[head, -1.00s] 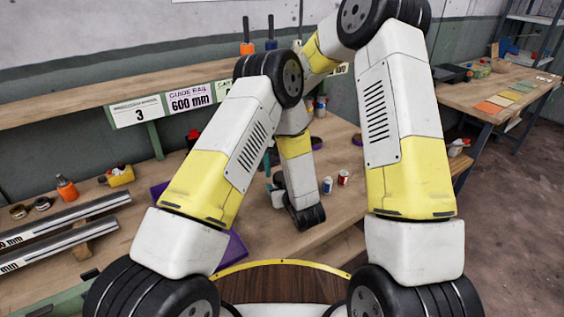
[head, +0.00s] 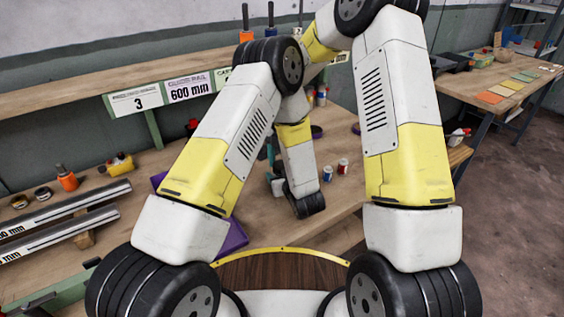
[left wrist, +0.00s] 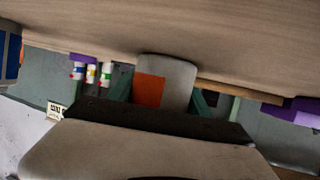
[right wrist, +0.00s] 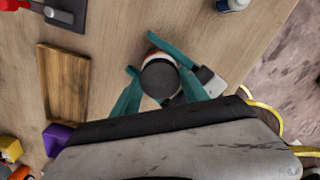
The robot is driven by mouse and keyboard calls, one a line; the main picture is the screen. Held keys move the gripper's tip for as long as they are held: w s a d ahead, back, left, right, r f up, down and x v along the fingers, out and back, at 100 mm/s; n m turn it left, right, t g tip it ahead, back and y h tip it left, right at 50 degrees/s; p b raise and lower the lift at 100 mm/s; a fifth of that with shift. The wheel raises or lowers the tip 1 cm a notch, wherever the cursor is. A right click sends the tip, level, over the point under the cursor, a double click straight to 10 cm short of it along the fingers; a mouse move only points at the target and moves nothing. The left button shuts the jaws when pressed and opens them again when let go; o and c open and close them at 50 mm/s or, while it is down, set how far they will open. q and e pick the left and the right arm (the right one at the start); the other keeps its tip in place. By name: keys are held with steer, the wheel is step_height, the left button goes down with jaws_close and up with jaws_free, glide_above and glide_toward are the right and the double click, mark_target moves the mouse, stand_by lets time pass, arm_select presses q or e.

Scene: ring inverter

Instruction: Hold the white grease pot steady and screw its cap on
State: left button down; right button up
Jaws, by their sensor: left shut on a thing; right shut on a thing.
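In the left wrist view, my left gripper (left wrist: 163,88) has its teal fingers shut on the white grease pot (left wrist: 178,70), which shows an orange patch on its side. In the right wrist view, my right gripper (right wrist: 155,76) is shut on a dark round cap (right wrist: 162,80). A thin white and orange edge shows just behind the cap; I cannot tell whether the cap touches the pot.
The bench holds a wooden board (right wrist: 65,85), a purple item (right wrist: 57,139), a white and blue can (head: 327,173) and metal rails (head: 65,210). An orange bottle (head: 67,180) and a yellow box (head: 121,164) stand at the left.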

steer(key=shift+m, duration=0.5)
steer(key=o, duration=1.5)
steer(key=shift+o, duration=0.2)
steer(key=shift+r, duration=2.3)
